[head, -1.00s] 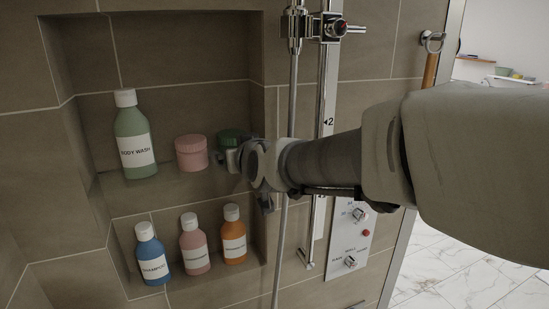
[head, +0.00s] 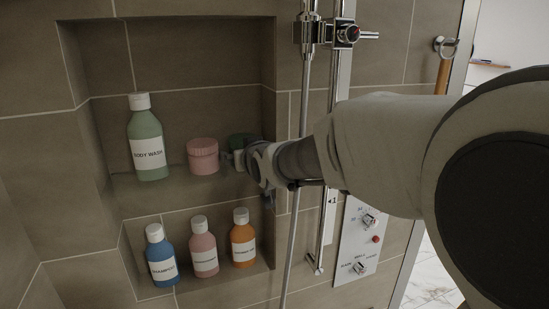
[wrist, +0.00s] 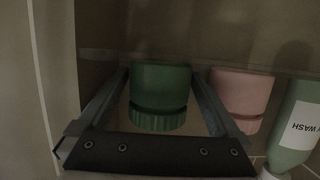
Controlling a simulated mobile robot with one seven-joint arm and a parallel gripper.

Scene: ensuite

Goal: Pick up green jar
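The green jar (head: 238,141) stands on the upper niche shelf, right of the pink jar. In the head view my wrist hides most of it, leaving part of its green lid. In the wrist view the picture is inverted and the green jar (wrist: 160,95) sits between my two fingers, its ribbed lid toward the bottom of the picture. My gripper (wrist: 160,78) is open, one finger on each side of the jar, with narrow gaps visible. In the head view my gripper (head: 236,161) is at the jar's front.
The pink jar (head: 203,156) is close beside the green jar, with the body wash bottle (head: 148,140) further left. Shampoo (head: 161,256), pink (head: 203,247) and orange (head: 243,239) bottles stand on the lower shelf. The niche's right wall and a shower rail (head: 335,130) are close to my arm.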

